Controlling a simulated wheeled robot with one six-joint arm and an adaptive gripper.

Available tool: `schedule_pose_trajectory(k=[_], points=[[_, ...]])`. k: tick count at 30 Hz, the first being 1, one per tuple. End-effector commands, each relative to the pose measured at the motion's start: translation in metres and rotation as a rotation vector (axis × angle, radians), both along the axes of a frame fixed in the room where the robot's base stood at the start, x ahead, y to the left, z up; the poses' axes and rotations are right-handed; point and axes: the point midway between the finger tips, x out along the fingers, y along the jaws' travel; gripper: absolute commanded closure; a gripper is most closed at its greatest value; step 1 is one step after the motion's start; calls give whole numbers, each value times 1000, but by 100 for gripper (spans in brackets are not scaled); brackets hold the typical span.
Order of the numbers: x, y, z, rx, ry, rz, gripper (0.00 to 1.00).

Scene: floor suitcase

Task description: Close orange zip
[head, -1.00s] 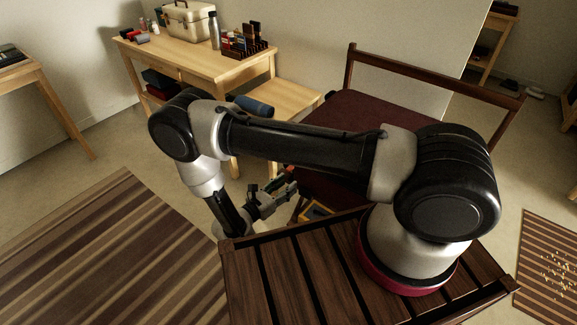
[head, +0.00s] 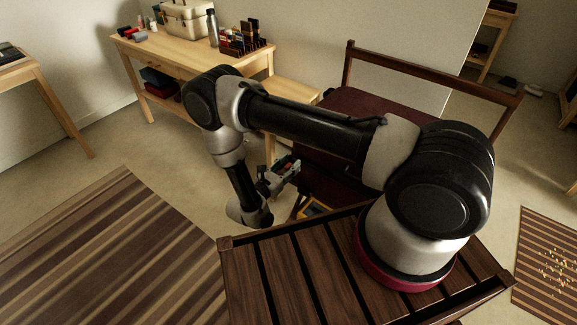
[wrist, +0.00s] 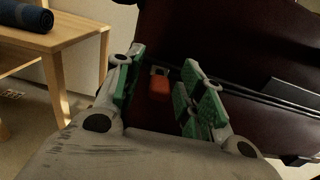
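A small orange zip pull (wrist: 160,84) shows in the wrist view against a dark red suitcase (wrist: 215,35). My gripper (wrist: 162,66) is open, with a green-padded finger on each side of the pull in the picture. No contact with the pull is visible, and I cannot tell how far beyond the fingertips it lies. In the head view the dark red suitcase (head: 362,112) is partly hidden by my arm. My gripper (head: 284,172) is at the suitcase's left side there. The pull cannot be made out in the head view.
A wooden frame (head: 432,76) rises behind the suitcase. A low wooden table (head: 285,97) stands left of it, with a dark blue roll (wrist: 28,16) on top in the wrist view. A dark slatted wooden surface (head: 285,275) is in front. Open floor (head: 110,150) lies left.

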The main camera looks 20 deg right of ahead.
Motion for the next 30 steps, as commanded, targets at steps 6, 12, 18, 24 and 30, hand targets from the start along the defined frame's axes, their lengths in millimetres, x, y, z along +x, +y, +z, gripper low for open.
schedule_pose_trajectory(k=[6, 12, 18, 24, 30], points=[[0, 0, 0, 0, 0, 0, 97], [0, 0, 0, 0, 0, 0, 100], [-22, -15, -1, -4, 6, 0, 100], [-70, -50, -1, -4, 8, -1, 100], [-107, -77, -1, -2, 6, 0, 100]])
